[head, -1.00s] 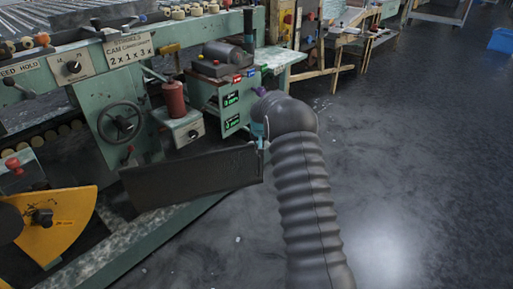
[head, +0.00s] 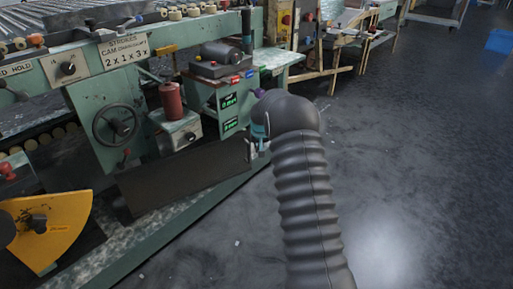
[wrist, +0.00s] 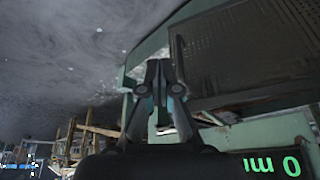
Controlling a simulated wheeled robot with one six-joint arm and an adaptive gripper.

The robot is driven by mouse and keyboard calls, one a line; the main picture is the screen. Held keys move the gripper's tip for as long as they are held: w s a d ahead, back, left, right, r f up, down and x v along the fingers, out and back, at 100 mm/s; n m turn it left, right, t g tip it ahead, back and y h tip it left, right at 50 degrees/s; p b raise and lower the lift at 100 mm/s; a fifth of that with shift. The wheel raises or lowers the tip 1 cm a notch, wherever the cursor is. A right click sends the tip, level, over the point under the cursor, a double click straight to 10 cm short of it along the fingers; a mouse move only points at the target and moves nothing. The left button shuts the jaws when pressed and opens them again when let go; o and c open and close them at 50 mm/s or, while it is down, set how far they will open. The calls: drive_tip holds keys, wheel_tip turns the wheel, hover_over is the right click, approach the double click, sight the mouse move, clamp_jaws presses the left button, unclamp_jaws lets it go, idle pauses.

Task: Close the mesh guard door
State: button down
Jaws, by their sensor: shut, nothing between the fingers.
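The mesh guard door (head: 185,178) is a dark, flat panel low on the front of the green machine. It lies nearly along the machine's lower rail, and I cannot tell whether it is fully shut. In the wrist view the door (wrist: 250,50) shows its perforated mesh at upper right, with an upright edge or handle beside my fingers. My gripper (wrist: 158,68) is shut and empty, its tips close to that edge; contact is unclear. In the head view my dark, ribbed arm mostly hides the gripper at the door's right end.
The green machine (head: 190,215) carries a handwheel (head: 116,125), a red cylinder (head: 171,100) and green displays (head: 229,112). A yellow guard (head: 55,225) stands at lower left. Wooden benches (head: 345,40) stand behind. The floor (head: 420,170) at right is clear.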

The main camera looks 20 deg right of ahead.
sight(247, 134)
drive_tip(key=s+d+v, duration=0.1)
drive_tip(key=d+v, duration=0.1)
drive_tip(key=v, duration=0.8)
drive_tip(key=d+f+t+h+b, duration=0.1)
drive_tip(key=d+f+b, duration=0.1)
drive_tip(key=d+f, duration=0.35)
drive_tip(key=d+f+t+b, duration=0.1)
drive_tip(key=d+f+b, duration=0.1)
drive_tip(key=f, duration=0.6)
drive_tip(key=d+f+t+h+b, duration=0.1)
drive_tip(key=d+f+b, duration=0.15)
drive_tip(key=f, duration=0.35)
drive_tip(key=w+a+r+n+t+y, duration=0.5)
drive_tip(key=a+r+t+y, duration=0.2)
drive_tip(key=a+r+t, duration=0.25)
drive_tip(key=shift+t, duration=0.25)
drive_tip(key=x, duration=1.2)
drive_tip(key=shift+w+a+f+b, duration=0.3)
drive_tip(key=shift+w+b, duration=0.05)
drive_tip(key=shift+w, duration=0.1)
